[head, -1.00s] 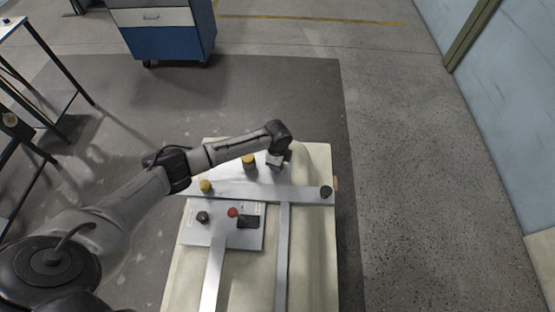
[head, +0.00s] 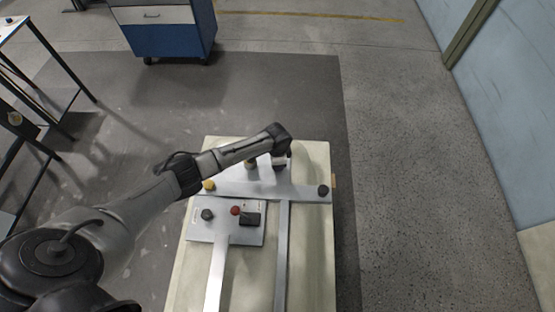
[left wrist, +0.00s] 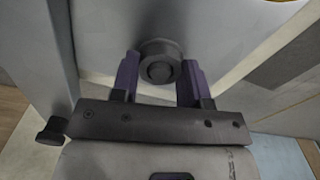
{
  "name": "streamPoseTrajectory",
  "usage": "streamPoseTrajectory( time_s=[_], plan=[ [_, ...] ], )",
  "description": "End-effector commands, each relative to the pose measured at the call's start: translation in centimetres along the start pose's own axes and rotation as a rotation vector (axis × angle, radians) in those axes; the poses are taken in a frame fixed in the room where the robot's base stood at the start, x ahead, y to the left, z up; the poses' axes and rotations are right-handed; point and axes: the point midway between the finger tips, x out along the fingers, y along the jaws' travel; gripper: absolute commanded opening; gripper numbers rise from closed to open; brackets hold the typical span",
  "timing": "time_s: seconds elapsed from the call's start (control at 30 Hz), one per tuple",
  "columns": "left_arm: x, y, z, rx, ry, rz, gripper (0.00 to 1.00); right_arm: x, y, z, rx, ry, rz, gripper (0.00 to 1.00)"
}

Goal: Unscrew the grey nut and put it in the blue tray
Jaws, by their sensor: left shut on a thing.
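The dark grey round nut (left wrist: 160,62) sits against a pale metal plate in the left wrist view. My left gripper (left wrist: 160,82) has its two purple-grey fingers on either side of it and is shut on it. In the head view my left gripper (head: 279,164) is low over the far part of the metal frame (head: 235,189), and the nut is hidden there by the gripper. I see no blue tray in these frames. My right gripper is not in view.
A yellow knob (head: 209,185), a red knob (head: 235,210), a dark knob (head: 207,214) and a black block (head: 250,219) stand near the gripper. Another dark knob (head: 323,190) is at the right. A blue cabinet (head: 170,35) stands behind. The floor at right is clear.

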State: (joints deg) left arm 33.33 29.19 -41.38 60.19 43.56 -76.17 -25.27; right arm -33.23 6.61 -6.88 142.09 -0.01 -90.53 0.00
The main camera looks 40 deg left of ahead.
Motion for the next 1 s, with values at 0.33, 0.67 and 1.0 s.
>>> streamPoseTrajectory(
  time_s=[0.33,0.67,1.0],
  plan=[
    [-0.04,-0.01,0.05,-0.146,-0.001,0.0,0.18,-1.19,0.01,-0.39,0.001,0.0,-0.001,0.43],
    [0.05,-0.01,0.06,-0.156,-0.001,0.0,0.18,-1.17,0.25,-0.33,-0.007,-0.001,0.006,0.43],
    [0.03,-0.01,0.05,-0.155,-0.001,0.0,0.71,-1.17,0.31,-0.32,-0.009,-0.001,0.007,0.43]
  ],
)
